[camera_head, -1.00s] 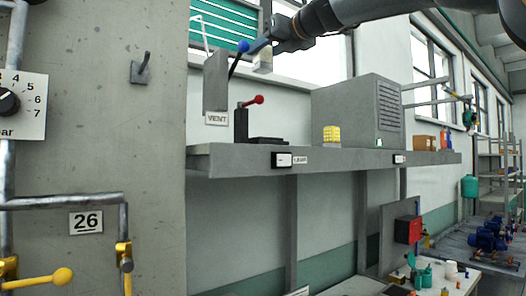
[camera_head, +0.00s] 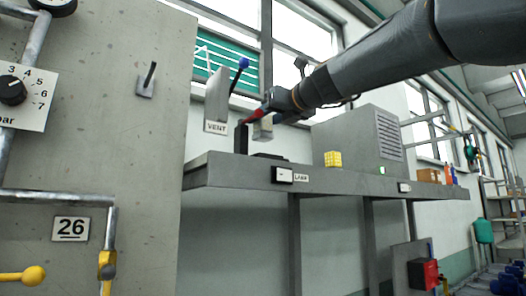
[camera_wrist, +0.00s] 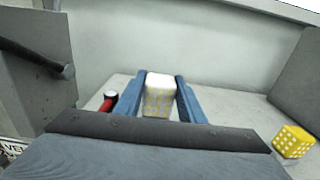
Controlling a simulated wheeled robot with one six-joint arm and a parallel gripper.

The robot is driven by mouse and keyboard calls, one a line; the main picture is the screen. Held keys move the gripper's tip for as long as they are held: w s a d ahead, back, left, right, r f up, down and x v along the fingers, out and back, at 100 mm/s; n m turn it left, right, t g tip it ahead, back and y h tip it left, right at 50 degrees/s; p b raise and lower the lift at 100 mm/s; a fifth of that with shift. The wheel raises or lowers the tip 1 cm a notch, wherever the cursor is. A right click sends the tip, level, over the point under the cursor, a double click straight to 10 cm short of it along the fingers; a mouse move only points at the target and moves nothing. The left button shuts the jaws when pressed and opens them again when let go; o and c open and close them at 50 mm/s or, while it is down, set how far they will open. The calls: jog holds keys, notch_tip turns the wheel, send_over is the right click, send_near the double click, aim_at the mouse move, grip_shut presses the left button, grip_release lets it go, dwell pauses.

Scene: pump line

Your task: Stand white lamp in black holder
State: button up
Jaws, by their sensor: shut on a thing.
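My gripper (camera_head: 268,122) is shut on the white lamp (camera_head: 263,131), a pale block hanging below the fingers in the head view. In the wrist view the lamp (camera_wrist: 159,96) sits between the two blue fingers of my gripper (camera_wrist: 161,92), with a faint yellowish grid on its lower face. The black holder (camera_head: 268,156) appears as a low dark piece on the shelf, above the LAMP label. The lamp is above it in the head view, with a gap between them. The holder is not visible in the wrist view.
A red-handled lever on a black base (camera_head: 241,139) stands close left of the lamp; its red handle (camera_wrist: 107,101) shows beside the left finger. A blue-knobbed lever (camera_head: 239,75) rises by the VENT plate. A yellow cube (camera_head: 333,159) and grey vented box (camera_head: 362,142) stand right on the shelf (camera_head: 230,172).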

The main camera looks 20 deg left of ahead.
aim_at(268, 136)
notch_tip(268, 136, down, 6)
jog(key=shift+r+b, duration=0.15)
jog(key=shift+b, duration=0.65)
jog(key=o, duration=1.1)
jog(key=shift+d, duration=0.1)
jog(key=b+v, duration=0.3)
jog(key=v, duration=0.8)
jog(key=shift+s+d, duration=0.3)
jog(key=shift+s+a, duration=0.1)
